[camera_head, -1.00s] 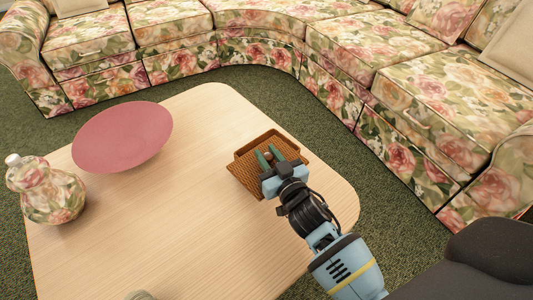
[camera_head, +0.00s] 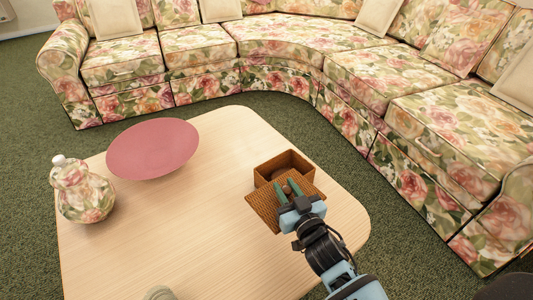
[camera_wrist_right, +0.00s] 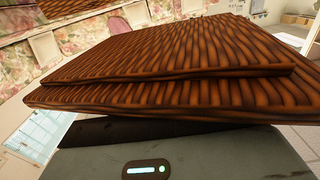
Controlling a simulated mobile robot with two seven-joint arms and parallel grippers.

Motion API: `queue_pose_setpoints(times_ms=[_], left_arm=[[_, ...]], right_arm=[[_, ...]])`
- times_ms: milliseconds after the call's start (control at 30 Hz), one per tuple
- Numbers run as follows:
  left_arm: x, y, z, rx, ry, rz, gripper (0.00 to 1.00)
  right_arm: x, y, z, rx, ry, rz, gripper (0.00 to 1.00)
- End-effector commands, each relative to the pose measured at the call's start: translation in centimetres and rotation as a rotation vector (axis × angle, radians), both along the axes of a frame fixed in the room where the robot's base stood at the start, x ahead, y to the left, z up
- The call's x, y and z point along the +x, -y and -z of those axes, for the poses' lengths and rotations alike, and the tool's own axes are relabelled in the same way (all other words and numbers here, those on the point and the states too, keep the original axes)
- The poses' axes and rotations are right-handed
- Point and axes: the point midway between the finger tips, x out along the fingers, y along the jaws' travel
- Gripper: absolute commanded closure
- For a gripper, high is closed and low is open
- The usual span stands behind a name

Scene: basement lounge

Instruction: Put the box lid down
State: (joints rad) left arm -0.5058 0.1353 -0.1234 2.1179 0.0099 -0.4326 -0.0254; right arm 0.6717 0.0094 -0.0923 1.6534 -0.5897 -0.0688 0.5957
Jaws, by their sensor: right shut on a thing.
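The box lid (camera_head: 262,209) is a flat brown woven panel. My right gripper (camera_head: 288,189) is shut on it and holds it over the near side of the open box. The lid also fills much of the right wrist view (camera_wrist_right: 170,65), tilted there, with its stepped edge showing. The open brown box (camera_head: 287,163) stands on the table behind the lid, and its dark inside partly shows. The lid and gripper hide the box's near side. I cannot tell whether the lid touches the table. My left gripper is not in view.
The light wooden table (camera_head: 180,240) has clear room left of the lid. A pink plate (camera_head: 152,149) and a floral jar (camera_head: 84,192) stand at its left. A small rounded object (camera_head: 160,293) shows at the bottom edge. A floral sofa (camera_head: 290,45) curves behind.

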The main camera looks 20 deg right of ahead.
Motion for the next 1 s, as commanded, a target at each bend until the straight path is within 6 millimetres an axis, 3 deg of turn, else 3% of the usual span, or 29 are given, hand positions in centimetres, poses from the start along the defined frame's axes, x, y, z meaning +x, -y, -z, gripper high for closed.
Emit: queue_pose_setpoints(times_ms=[200,367,1000], left_arm=[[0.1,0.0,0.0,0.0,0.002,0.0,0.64],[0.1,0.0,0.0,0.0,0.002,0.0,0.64],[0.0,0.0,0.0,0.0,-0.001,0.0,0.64]], right_arm=[[-0.3,0.0,-0.3,-0.001,0.002,0.002,1.0],[-2.1,0.0,-1.6,-0.006,0.007,0.013,1.0],[-14.8,0.0,-12.1,-0.004,0.005,0.054,1.0]])
